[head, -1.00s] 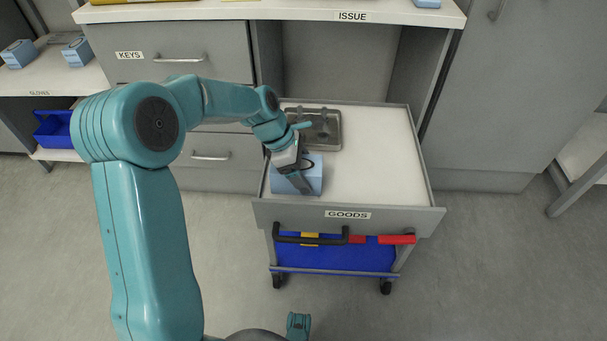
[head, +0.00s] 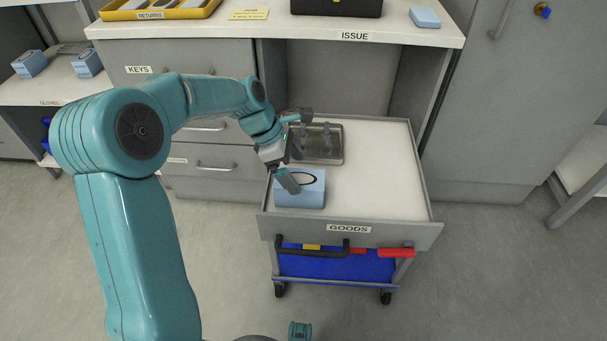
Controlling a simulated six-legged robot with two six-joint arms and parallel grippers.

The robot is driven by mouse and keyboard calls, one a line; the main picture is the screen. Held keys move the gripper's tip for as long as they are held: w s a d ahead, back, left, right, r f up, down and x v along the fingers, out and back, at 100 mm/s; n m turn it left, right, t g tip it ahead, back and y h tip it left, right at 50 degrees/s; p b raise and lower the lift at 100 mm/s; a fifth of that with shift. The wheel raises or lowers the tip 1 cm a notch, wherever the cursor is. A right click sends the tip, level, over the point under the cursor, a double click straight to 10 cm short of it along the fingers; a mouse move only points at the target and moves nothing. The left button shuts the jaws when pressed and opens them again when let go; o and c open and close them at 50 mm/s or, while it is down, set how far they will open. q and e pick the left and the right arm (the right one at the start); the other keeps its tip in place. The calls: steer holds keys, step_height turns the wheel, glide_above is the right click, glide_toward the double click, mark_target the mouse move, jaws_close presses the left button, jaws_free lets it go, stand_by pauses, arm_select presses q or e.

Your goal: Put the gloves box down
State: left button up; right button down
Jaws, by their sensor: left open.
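The gloves box (head: 311,197) is light blue with a dark oval opening on top. It sits upright on the white top of the cart marked GOODS (head: 385,190), at its front left corner. My left gripper (head: 295,148) is open, just above and behind the box, with its fingers spread apart. The lower finger overlaps the box's upper left edge in the picture; I cannot tell whether it touches. My right gripper is not in view.
A metal tray (head: 336,157) with dark items stands behind the box on the cart. The cart's right half is clear. The ISSUE counter (head: 300,27) rises behind. More blue boxes (head: 88,65) stand on the GLOVES shelf at left.

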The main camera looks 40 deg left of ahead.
arm_select(q)
steer(key=p+v, duration=0.1)
steer(key=v, duration=0.4)
steer(key=shift+r, duration=0.15)
stand_by(0.3)
